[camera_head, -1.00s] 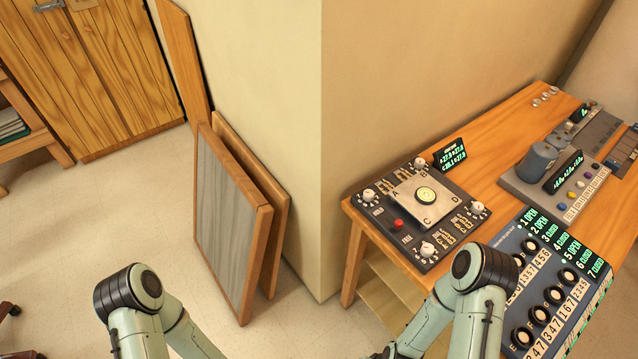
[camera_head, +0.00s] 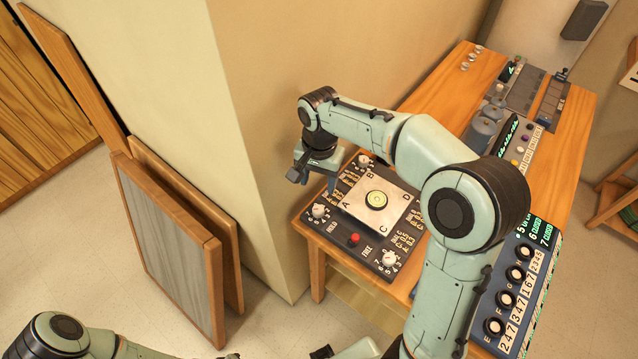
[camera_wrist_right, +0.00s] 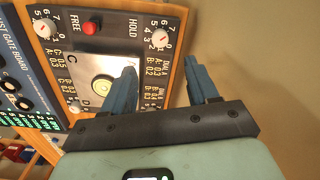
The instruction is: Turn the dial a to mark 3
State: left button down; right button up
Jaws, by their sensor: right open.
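Dial a (camera_head: 320,210) is a small white knob with a ring of numbers, at the corner of the dark panel (camera_head: 372,268) beside the letter A. It also shows in the right wrist view (camera_wrist_right: 160,38), with its label below it. I cannot read its setting surely. My right gripper (camera_head: 315,181) is open and empty, above the panel's far left edge, between dial a and another white dial (camera_head: 364,160). In the right wrist view its two fingers (camera_wrist_right: 165,76) stand apart, with dial a beyond them. Neither finger visibly touches it.
The panel bears a metal plate with a round bubble level (camera_head: 376,200), a red button (camera_head: 354,239) and another dial (camera_head: 390,257). The wall corner (camera_head: 250,150) is close behind my right gripper.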

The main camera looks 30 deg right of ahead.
aim_at(318, 209)
notch_tip(318, 209, down, 11)
jog(key=shift+w+d+f+b, duration=0.1)
jog(key=shift+b, duration=0.4)
pick_arm(q)
jog(key=shift+s+d+f, duration=0.1)
jog(key=shift+s+f, duration=0.4)
jog(key=shift+f, duration=0.25)
pick_arm(e)
jog(key=shift+f, duration=0.75)
jog(key=shift+w, duration=0.1)
jog(key=c, duration=1)
